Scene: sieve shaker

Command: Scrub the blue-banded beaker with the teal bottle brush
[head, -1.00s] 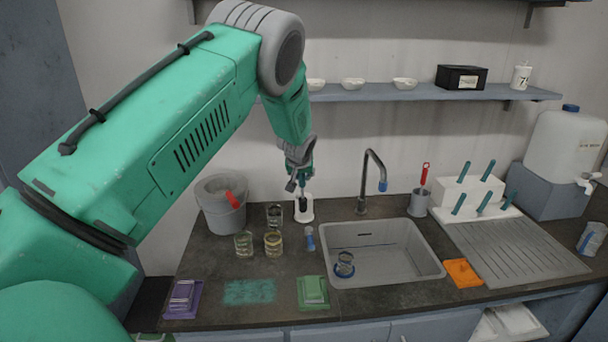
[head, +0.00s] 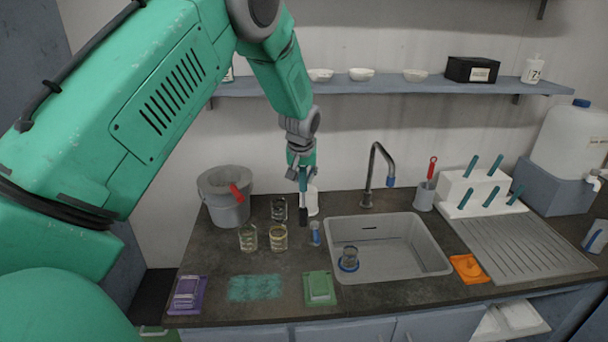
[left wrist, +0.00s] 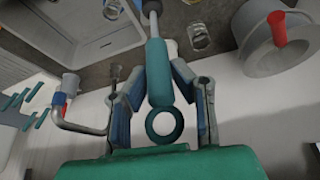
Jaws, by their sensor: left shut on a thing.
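The blue-banded beaker (head: 350,258) stands in the grey sink (head: 436,262), near its left front; part of it shows at the top of the left wrist view (left wrist: 112,8). My left gripper (head: 302,176) is shut on the teal bottle brush (head: 303,188). The brush hangs upright, dark bristle head down, just in front of the white holder (head: 313,200) and left of the sink. In the left wrist view its teal handle (left wrist: 158,72), with a ring at the end, lies between my fingers. My right gripper is not in view.
Glass beakers (head: 248,238) and a small blue-capped item (head: 315,234) stand left of the sink. A grey bucket (head: 226,208) is at the back left. The faucet (head: 368,178) rises behind the sink.

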